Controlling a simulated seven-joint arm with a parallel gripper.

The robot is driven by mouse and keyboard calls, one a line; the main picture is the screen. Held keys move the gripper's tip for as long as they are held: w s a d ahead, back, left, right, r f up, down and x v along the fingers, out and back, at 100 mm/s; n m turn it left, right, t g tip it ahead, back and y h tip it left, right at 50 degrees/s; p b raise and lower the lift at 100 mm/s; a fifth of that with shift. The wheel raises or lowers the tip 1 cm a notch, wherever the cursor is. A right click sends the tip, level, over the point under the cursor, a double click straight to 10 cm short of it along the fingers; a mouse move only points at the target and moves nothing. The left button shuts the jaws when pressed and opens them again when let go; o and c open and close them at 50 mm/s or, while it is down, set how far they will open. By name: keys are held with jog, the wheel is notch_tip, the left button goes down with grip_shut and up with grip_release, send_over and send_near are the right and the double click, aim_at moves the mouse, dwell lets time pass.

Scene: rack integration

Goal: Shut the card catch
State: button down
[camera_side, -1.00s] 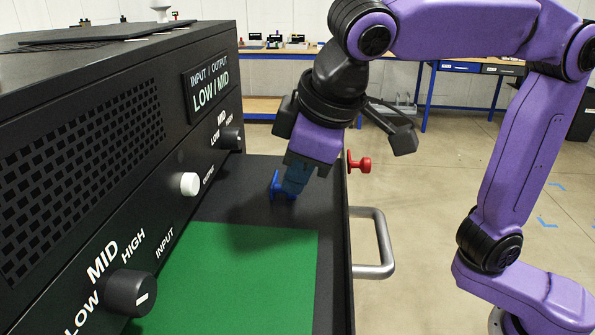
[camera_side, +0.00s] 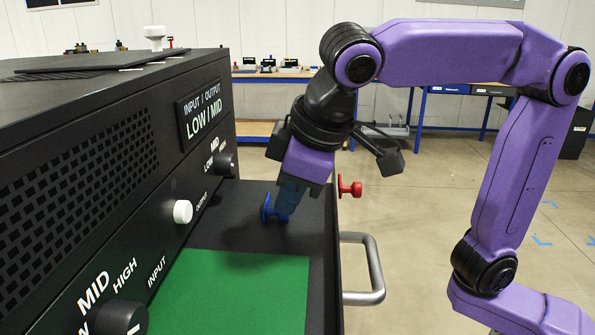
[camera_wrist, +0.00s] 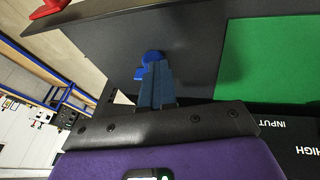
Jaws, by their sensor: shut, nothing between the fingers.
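A blue catch (camera_side: 267,207) with a round flat head stands on the dark drawer floor, between the green card (camera_side: 245,290) and the drawer's far end. It also shows in the wrist view (camera_wrist: 151,57), just beyond my fingertips, which partly cover it. My gripper (camera_side: 284,208) points down with its blue-grey fingers shut and nothing between them. The fingertips are right beside the catch, on its right in the side view. I cannot tell if they touch it. The green card also shows in the wrist view (camera_wrist: 270,60).
The drawer is pulled out from a black cabinet (camera_side: 85,150) with knobs and a white button (camera_side: 182,211). Open floor lies to the right.

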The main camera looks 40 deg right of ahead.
jog(key=shift+s+a+r, duration=0.45)
jog(key=shift+r, duration=0.2)
jog(key=shift+s+a+r, duration=0.4)
jog(key=shift+r, duration=0.2)
jog(key=shift+a+v, duration=0.25)
jog(key=shift+v, duration=5)
jog(key=w+d+f+n+y, duration=0.2)
jog(key=w+d+f, duration=0.1)
jog(key=d, duration=0.3)
jog(key=w+d+f+n+y, duration=0.2)
jog(key=d+f, duration=0.1)
jog(key=d, duration=0.2)
jog(key=s+d+f+g+h, duration=0.1)
jog(key=s+d+f, duration=0.2)
jog(key=s+f, duration=0.2)
jog(key=s+d+f+g+h, duration=0.1)
jog(key=s+d+f, duration=0.3)
jog(key=f, duration=0.7)
jog(key=s+d+f+g+h, duration=0.2)
jog(key=s+d+f, duration=0.2)
jog(key=s+f, duration=0.2)
jog(key=shift+s+f+g, duration=0.25)
jog(key=shift+f+g, duration=0.05)
jog(key=shift+f, duration=0.6)
